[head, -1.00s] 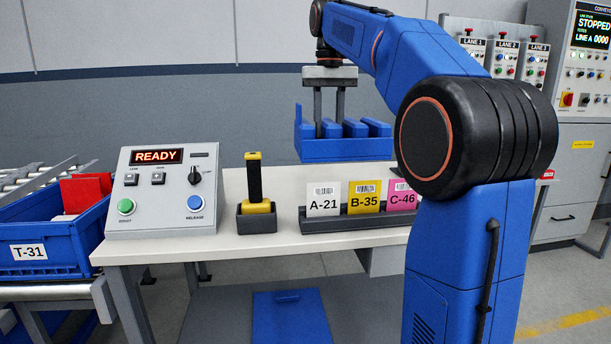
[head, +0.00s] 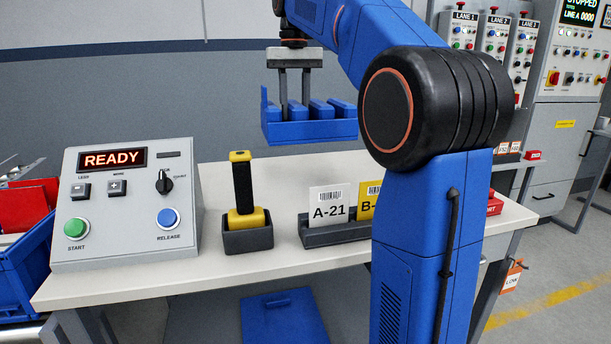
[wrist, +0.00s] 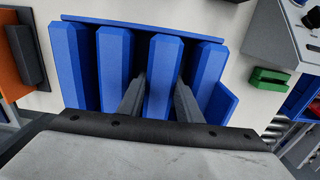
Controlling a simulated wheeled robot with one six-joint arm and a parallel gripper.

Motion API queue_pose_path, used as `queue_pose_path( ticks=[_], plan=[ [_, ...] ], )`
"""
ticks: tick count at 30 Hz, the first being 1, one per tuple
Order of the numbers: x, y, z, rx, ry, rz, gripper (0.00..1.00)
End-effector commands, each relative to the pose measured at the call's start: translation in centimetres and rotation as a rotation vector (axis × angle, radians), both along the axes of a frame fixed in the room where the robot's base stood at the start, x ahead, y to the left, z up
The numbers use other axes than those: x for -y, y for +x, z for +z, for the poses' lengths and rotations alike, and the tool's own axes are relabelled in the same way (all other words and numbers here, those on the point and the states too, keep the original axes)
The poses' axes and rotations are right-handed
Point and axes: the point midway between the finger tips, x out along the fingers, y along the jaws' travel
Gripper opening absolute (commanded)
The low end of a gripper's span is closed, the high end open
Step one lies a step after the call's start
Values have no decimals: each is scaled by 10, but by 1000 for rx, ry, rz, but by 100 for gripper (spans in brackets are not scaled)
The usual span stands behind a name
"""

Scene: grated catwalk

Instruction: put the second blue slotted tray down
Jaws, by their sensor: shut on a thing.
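The blue slotted tray (head: 309,129) hangs from my gripper (head: 294,103), held above the back of the white table (head: 330,166). It looks roughly level, with blue raised blocks and slots between them. In the wrist view the tray (wrist: 112,60) fills the middle, and the two grey fingers of my gripper (wrist: 158,97) reach down around one of its blocks. My gripper is shut on the tray. The tray's right end lies close to my arm in the head view. I see no second slotted tray standing on the table.
On the table stand a grey control box (head: 125,205) reading READY, a yellow-black scanner (head: 243,190) in a holder, and a dark rack (head: 335,232) with label cards. A blue bin (head: 22,270) is at the left. A green object (wrist: 270,80) shows in the wrist view.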

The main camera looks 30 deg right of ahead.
Motion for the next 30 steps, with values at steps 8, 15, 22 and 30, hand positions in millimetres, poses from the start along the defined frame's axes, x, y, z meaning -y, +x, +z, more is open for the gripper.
queue_pose_path(
  ticks=[8, 15, 22, 30],
  plan=[
    [0, -1, -30, 2, -1, 0, 0],
    [0, -1, -56, 2, -1, 0, 0],
    [0, -1, -90, 1, 0, 0, 0],
    [0, -1, -117, 3, -1, 0, 0]
  ],
)
